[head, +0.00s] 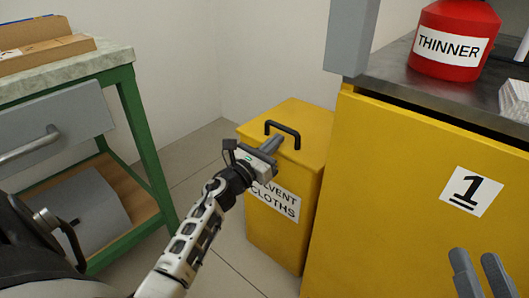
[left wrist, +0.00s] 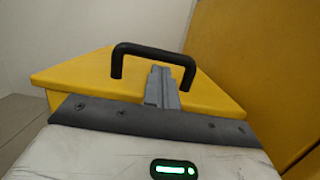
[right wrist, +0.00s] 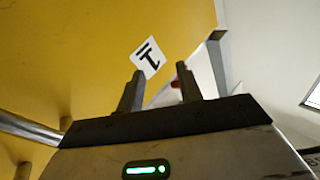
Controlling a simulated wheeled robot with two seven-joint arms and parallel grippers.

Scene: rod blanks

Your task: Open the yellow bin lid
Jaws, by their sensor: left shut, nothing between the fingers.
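The yellow bin (head: 285,220), labelled "SOLVENT CLOTHS", stands on the floor in the middle of the head view. Its yellow lid (head: 305,115) lies flat and closed, with a black bar handle (head: 284,130) on top. The lid (left wrist: 85,75) and handle (left wrist: 152,48) also show in the left wrist view. My left gripper (head: 274,143) is shut and empty. Its fingertips are just by the handle, appearing below the bar within its span; I cannot tell whether they touch it. My right gripper (head: 480,256) is open and empty in front of the yellow cabinet.
A yellow cabinet (head: 400,190) marked "1" stands close to the bin's right, with a red THINNER container (head: 454,40) on its top. A green-framed bench (head: 145,150) with a grey drawer (head: 55,128) stands at left. Bare floor (head: 190,160) lies between bench and bin.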

